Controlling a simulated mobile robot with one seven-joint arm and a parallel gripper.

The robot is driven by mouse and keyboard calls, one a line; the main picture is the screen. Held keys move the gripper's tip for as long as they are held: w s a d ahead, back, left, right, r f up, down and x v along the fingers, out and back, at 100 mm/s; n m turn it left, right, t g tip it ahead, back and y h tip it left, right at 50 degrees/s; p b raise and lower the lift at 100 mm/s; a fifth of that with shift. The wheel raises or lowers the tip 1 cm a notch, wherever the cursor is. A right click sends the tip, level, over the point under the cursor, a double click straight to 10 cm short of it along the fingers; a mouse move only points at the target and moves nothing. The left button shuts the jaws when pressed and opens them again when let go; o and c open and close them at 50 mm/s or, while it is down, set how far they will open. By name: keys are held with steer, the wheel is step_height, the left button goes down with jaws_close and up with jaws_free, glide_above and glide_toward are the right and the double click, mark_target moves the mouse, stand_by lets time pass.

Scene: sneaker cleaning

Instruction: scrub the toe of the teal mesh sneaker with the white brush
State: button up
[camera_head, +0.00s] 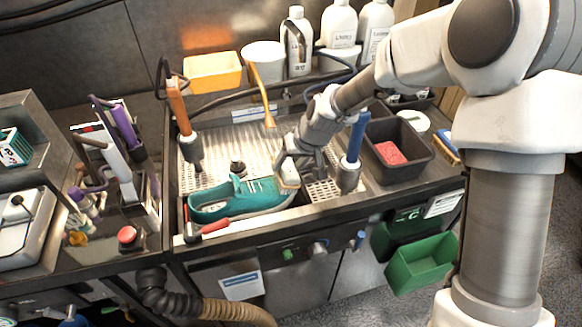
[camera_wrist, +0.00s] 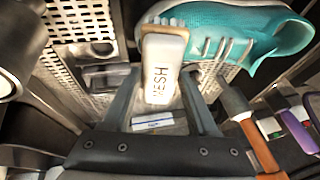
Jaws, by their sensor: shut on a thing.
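The teal mesh sneaker (camera_head: 245,198) lies in the wash station, its toe toward the right. It also shows at the top of the wrist view (camera_wrist: 230,30). My gripper (camera_head: 292,163) is over the toe end, pointing down. It is shut on the white brush (camera_wrist: 163,70), whose block reads "MESH" in the wrist view. In the head view the white brush (camera_head: 289,177) is at the toe, with the bristle end toward the shoe. They overlap in both views; the bristles are mostly hidden, so I cannot tell whether they touch.
An orange-handled tool (camera_head: 178,105) stands left of the sneaker, a blue-handled one (camera_head: 357,138) to the right. A red-handled tool (camera_head: 214,226) lies in front. A dark bin (camera_head: 417,172) with a red sponge (camera_head: 391,153) is at right. Bottles (camera_head: 340,25) line the back.

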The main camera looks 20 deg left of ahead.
mark_target(295, 179)
steer(key=shift+w+a+f, duration=0.1)
steer(key=shift+w+a, duration=0.5)
steer(key=shift+w, duration=0.15)
steer(key=shift+w+a+f, duration=0.1)
steer(key=shift+w+a, duration=0.45)
steer(key=shift+w, duration=0.2)
steer(key=shift+f+b, duration=0.1)
steer(key=shift+b, duration=0.25)
steer(key=shift+s+d+f+b, duration=0.1)
steer(key=shift+s+d+b, duration=0.3)
steer(key=shift+s+d, duration=0.35)
steer(key=shift+s+d+f+b, duration=0.1)
steer(key=shift+s+d+b, duration=0.3)
steer(key=shift+s, duration=0.55)
steer(key=shift+s+d+r+b, duration=0.1)
steer(key=shift+s+d+b, duration=0.1)
steer(key=shift+s+d, duration=0.5)
steer(key=shift+s+d+b, duration=0.2)
steer(key=shift+s+d, duration=0.3)
steer(key=shift+s, duration=0.35)
